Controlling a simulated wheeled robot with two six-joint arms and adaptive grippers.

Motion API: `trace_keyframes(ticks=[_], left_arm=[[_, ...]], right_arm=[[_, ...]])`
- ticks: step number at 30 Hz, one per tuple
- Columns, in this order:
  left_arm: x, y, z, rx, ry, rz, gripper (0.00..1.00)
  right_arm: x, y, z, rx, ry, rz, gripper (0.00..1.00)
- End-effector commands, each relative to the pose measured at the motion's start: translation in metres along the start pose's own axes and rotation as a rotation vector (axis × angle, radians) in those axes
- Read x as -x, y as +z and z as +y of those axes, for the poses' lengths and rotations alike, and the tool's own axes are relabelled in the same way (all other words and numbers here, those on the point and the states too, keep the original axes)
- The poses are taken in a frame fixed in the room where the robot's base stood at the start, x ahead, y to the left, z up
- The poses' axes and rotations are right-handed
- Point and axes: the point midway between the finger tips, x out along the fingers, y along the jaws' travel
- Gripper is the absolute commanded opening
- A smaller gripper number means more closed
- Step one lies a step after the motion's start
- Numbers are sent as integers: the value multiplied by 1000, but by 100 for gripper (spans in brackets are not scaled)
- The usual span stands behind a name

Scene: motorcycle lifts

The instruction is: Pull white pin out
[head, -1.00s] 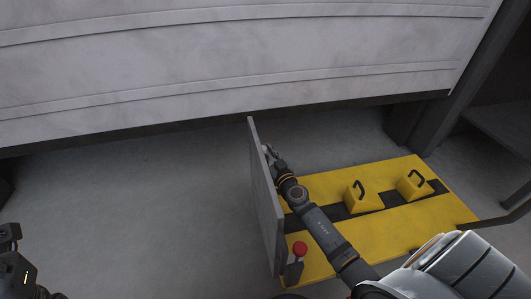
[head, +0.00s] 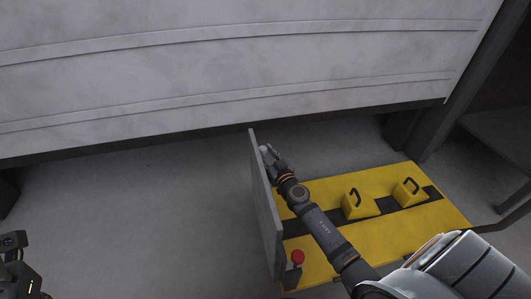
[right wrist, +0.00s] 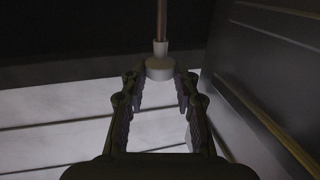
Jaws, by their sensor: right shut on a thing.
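The white pin (right wrist: 160,68) shows in the right wrist view as a pale cap with a narrower neck. A thin brownish rod runs up from it. My right gripper (right wrist: 160,76) is shut on the white pin, with a fingertip at each side of the cap. In the head view my right gripper (head: 269,155) is beside the upper part of an upright grey panel (head: 264,205). The pin is too small there to make out clearly. Part of my left arm shows at the lower left corner; its fingers cannot be made out.
A yellow platform (head: 400,237) with a black strip and two yellow wedge blocks (head: 358,205) with black handles lies to the right. A red button (head: 298,257) stands near the panel's foot. A large grey shutter (head: 230,70) spans the back. Bare floor lies left.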

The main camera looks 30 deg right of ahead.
Motion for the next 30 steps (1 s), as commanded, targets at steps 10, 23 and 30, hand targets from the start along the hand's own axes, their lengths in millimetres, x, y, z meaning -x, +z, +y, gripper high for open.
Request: trace_keyframes(ticks=[10,23,30], left_arm=[[0,0,0,-1,0,2,54],[-1,0,-1,-4,-7,4,54],[-1,0,-1,-4,-6,3,54]], right_arm=[[-1,-3,0,1,0,6,41],[55,0,0,6,-1,0,41],[104,-1,0,4,-1,2,41]])
